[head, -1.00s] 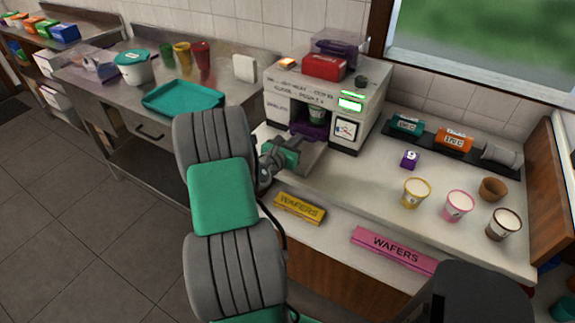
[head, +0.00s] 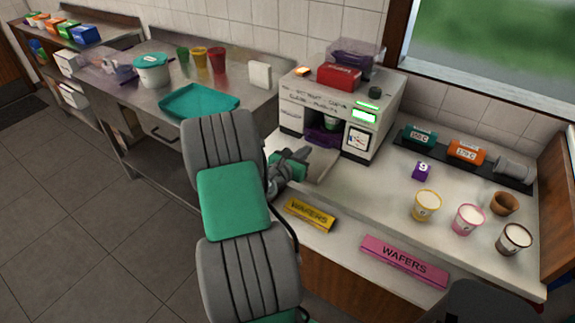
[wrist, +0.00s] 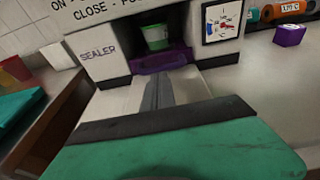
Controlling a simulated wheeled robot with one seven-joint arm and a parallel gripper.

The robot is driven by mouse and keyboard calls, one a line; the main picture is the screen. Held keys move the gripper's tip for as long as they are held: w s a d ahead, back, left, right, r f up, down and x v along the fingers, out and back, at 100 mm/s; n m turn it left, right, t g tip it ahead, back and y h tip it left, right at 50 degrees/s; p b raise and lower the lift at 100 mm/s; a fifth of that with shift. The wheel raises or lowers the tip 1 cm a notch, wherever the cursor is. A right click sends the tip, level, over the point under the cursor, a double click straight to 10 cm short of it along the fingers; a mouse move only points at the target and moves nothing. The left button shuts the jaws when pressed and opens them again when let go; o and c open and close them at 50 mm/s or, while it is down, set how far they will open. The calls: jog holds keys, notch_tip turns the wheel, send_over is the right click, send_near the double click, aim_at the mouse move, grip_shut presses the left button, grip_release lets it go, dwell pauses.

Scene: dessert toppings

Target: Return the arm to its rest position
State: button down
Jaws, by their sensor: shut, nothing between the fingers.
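My gripper (head: 300,157) is at the end of my grey and green arm, just in front of the white sealer machine (head: 375,119). In the wrist view my gripper (wrist: 158,88) has its two dark fingers together, with nothing between them. They point at the machine's opening, where a green cup (wrist: 157,37) sits in a purple holder (wrist: 160,59). The cup also shows in the head view (head: 332,122). My fingers appear apart from the cup and holder. My arm hides part of the counter.
A yellow wafers box (head: 309,215) and a pink wafers box (head: 404,262) lie along the counter's front edge. Several cups, including a yellow one (head: 426,206), stand at the right. A teal tray (head: 199,101) lies on the steel table at the left. A purple cube (head: 422,171) is near the machine.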

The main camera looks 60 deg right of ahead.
jog(key=v, duration=0.9)
jog(key=shift+a+b, duration=0.15)
jog(key=shift+b, duration=0.25)
